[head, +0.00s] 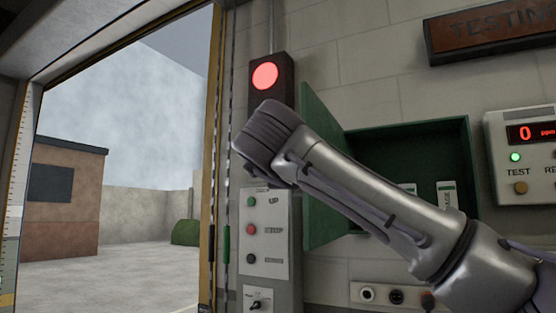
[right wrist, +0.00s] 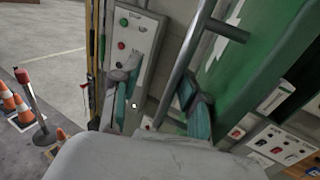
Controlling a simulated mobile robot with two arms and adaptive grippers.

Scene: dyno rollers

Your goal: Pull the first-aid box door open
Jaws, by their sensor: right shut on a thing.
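The green first-aid box (head: 455,140) is on the wall in the head view. Its door (head: 322,180) stands open, swung out to the left, and items inside the box show. In the right wrist view the door's outer face (right wrist: 245,75) fills the right side, with part of a white marking. A grey bar handle (right wrist: 187,50) runs along it. My right gripper (right wrist: 160,95) has its two teal fingers either side of the handle and is shut on it. In the head view my right arm hides the gripper and handle. My left gripper is in neither view.
A control panel (head: 264,272) with several buttons and a red lamp (head: 265,76) is left of the door. A gas readout (head: 528,150) is right of the box. An open doorway leads outside at left. Orange cones (right wrist: 17,108) and a post show at left in the wrist view.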

